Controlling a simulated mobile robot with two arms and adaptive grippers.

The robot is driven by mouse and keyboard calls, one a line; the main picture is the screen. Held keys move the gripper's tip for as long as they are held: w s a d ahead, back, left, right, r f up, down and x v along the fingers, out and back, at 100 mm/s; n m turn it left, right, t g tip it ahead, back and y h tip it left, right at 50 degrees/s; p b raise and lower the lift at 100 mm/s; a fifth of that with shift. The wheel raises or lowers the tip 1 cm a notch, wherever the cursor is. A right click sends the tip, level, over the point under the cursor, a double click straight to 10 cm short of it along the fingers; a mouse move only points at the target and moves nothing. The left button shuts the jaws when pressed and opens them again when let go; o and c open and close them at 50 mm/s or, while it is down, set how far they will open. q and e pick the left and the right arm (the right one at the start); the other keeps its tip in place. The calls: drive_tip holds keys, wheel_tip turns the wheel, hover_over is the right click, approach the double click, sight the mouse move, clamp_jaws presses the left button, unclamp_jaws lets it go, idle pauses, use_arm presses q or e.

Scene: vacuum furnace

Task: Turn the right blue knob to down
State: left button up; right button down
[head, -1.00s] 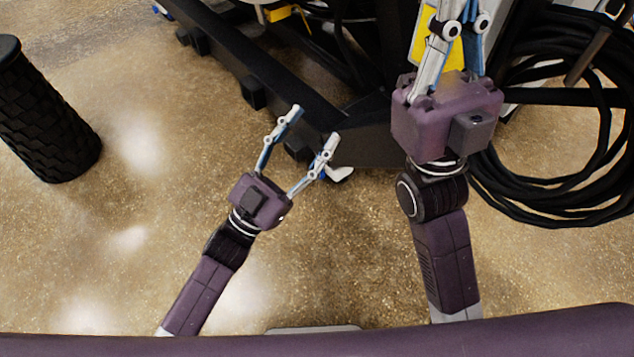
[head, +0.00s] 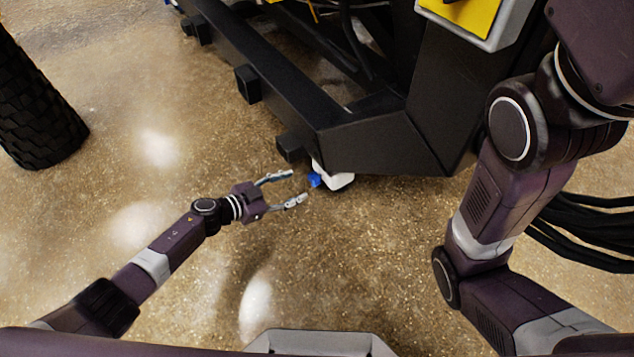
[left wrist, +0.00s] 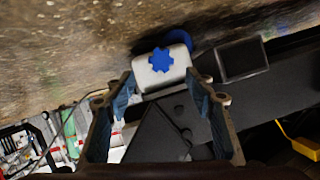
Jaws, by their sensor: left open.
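A small blue knob (head: 314,180) sits on a white housing (head: 338,181) low down at the corner of the black frame. In the left wrist view the blue knob (left wrist: 161,60) is star-shaped and faces the camera on its white housing (left wrist: 160,78). Another rounded blue part (left wrist: 179,40) shows partly behind that housing; I cannot tell what it is. My left gripper (head: 297,186) is open and empty, its fingertips just left of the knob and apart from it. In the wrist view the knob lies between the left gripper's fingers (left wrist: 160,78). My right gripper's fingers are out of view.
The black frame (head: 375,145) stands above and behind the knob, with a stub (head: 290,148) close to the left gripper. A yellow panel (head: 468,14) is at the top. Black cables (head: 590,225) lie at right. A black ribbed cylinder (head: 35,110) stands at left. Floor between is clear.

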sight(311, 180)
use_arm(q)
drive_tip(key=shift+w+f, duration=0.35)
drive_tip(key=shift+f, duration=0.1)
drive_tip(key=b+x, duration=0.5)
drive_tip(key=shift+w+d+f, duration=0.15)
drive_tip(key=shift+w+d, duration=0.05)
drive_tip(key=shift+d, duration=0.1)
drive_tip(key=shift+w+d, duration=0.35)
drive_tip(key=shift+d, duration=0.05)
drive_tip(key=shift+c, duration=0.4)
drive_tip(key=c, duration=1.1)
